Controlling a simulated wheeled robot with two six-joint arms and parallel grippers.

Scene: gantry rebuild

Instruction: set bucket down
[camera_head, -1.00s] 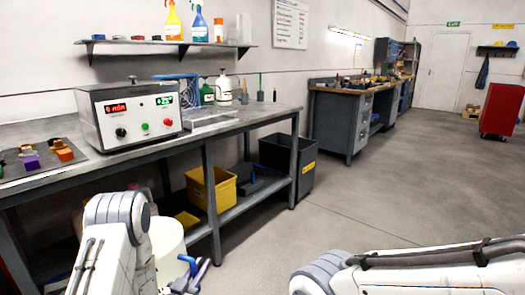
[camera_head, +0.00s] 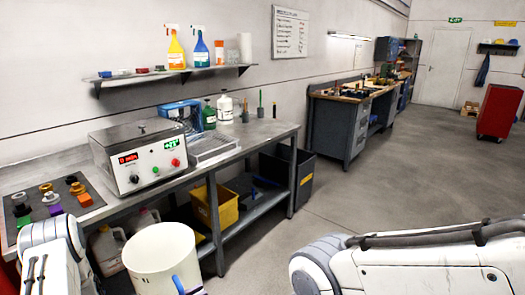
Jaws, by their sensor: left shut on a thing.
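A white bucket (camera_head: 150,272) is at the bottom of the head view, left of centre. Its open top faces up toward me, and the inside looks empty. A blue piece (camera_head: 178,284) shows at its right front, probably its handle. My left gripper (camera_head: 190,290) shows only in part at the bottom edge, shut at that blue piece. The bucket's base is cut off by the frame, so I cannot tell whether it touches the floor. My right arm crosses the lower right, with its gripper out of view.
A metal workbench (camera_head: 250,137) runs along the left wall, carrying a control box (camera_head: 140,160) and a mat with coloured parts. Its lower shelf holds a yellow bin (camera_head: 215,207) and jugs. A dark bin (camera_head: 300,180) stands beside it. The floor (camera_head: 370,190) to the right is clear.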

